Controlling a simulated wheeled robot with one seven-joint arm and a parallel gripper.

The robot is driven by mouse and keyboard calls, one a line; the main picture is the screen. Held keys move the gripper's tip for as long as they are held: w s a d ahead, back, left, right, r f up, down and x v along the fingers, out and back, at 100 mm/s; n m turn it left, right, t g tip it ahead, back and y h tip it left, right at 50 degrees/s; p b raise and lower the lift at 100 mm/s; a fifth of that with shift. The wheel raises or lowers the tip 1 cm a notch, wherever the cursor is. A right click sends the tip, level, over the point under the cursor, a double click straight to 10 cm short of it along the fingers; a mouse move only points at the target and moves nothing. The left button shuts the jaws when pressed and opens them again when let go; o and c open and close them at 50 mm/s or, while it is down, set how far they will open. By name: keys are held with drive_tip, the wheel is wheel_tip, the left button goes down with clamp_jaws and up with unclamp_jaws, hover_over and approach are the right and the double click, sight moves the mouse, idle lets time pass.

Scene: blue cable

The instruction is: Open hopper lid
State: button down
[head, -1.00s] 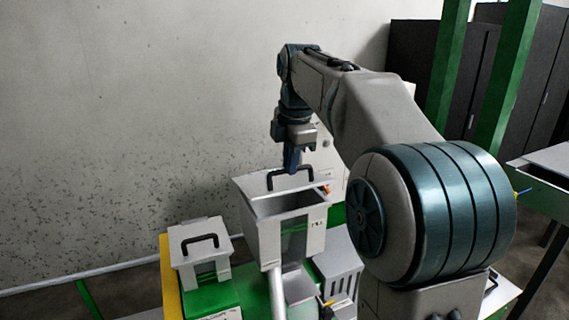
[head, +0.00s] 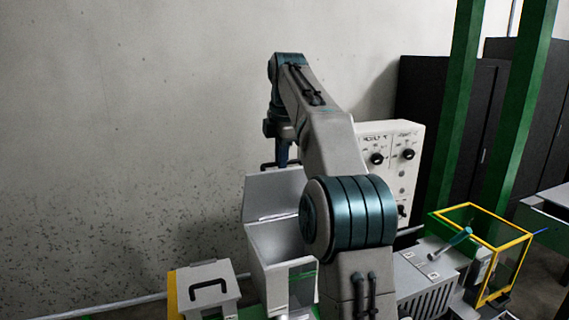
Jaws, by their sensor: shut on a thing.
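The hopper (head: 283,274) is a light grey metal box in the lower middle of the head view. Its lid (head: 268,197) stands raised and steeply tilted at the hopper's back, and the hopper's top is open below it. My gripper (head: 281,158) is at the lid's black handle (head: 265,166) on the upper edge and is shut on it. The fingertips are small and partly hidden behind the lid's top edge. My arm covers the right side of the lid and hopper.
A second grey box with a black handle (head: 208,289) stands at lower left, closed. A white control panel with knobs (head: 391,160) is behind my arm. A yellow-framed clear case (head: 486,250) stands at right. A plain wall is close behind the hopper.

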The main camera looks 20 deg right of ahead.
drive_tip(key=shift+w+a+f, duration=0.1)
drive_tip(key=shift+w+f, duration=0.05)
drive_tip(key=shift+w, duration=0.6)
drive_tip(key=shift+w+f, duration=0.15)
drive_tip(key=shift+w, duration=0.55)
drive_tip(key=c, duration=1.6)
unclamp_jaws()
drive_tip(key=shift+w, duration=0.1)
drive_tip(key=shift+o, duration=0.6)
drive_tip(key=shift+w, duration=0.35)
drive_tip(key=shift+s+r, duration=0.15)
drive_tip(key=shift+s, duration=0.05)
